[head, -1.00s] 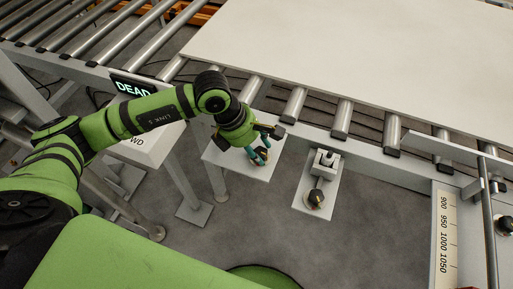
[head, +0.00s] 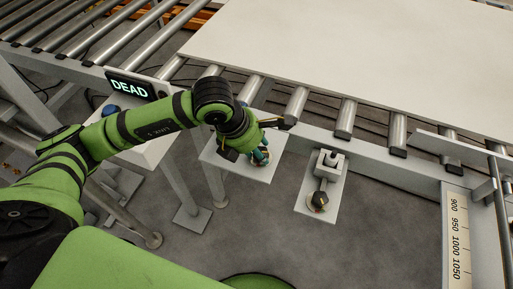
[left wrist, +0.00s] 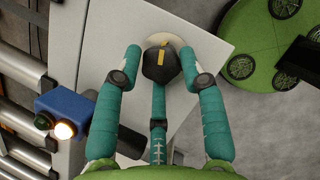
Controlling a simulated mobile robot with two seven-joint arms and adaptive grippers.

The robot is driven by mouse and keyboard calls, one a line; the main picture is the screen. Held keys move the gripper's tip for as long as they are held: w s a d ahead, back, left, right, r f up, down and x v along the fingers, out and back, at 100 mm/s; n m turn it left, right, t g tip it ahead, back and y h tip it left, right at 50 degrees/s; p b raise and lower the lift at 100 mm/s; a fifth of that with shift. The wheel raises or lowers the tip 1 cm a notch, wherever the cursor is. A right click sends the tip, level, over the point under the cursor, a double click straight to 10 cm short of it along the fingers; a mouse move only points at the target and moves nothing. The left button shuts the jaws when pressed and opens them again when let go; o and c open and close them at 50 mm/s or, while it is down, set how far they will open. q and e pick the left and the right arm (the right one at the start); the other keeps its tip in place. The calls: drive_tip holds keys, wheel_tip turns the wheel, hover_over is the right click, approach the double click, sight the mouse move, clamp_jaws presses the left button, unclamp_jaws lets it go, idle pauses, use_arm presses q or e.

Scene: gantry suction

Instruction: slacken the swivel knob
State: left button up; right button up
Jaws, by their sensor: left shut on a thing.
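A black knob with a yellow mark (left wrist: 160,64) sits on a round pale base on a white plate (left wrist: 207,50) in the left wrist view. My left gripper (left wrist: 161,60) has its teal fingers closed around this knob, with a finger on each side and a third below it in the picture. In the head view my left gripper (head: 262,155) is over the white plate (head: 238,168) beside the conveyor, and its fingers mostly hide the knob. Another black knob (head: 317,201) stands on a separate plate to the right, below a grey clamp block (head: 328,162). My right gripper is not in view.
A large pale panel (head: 350,55) lies on the rollers behind. A scale (head: 455,235) is at the right.

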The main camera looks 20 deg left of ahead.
use_arm(q)
drive_tip(key=shift+d, duration=0.2)
drive_tip(key=o, duration=1.1)
drive_tip(key=shift+a+r, duration=0.15)
drive_tip(key=shift+r, duration=0.05)
drive_tip(key=v, duration=1.1)
drive_tip(key=shift+s+r, duration=0.25)
drive_tip(key=shift+r, duration=0.05)
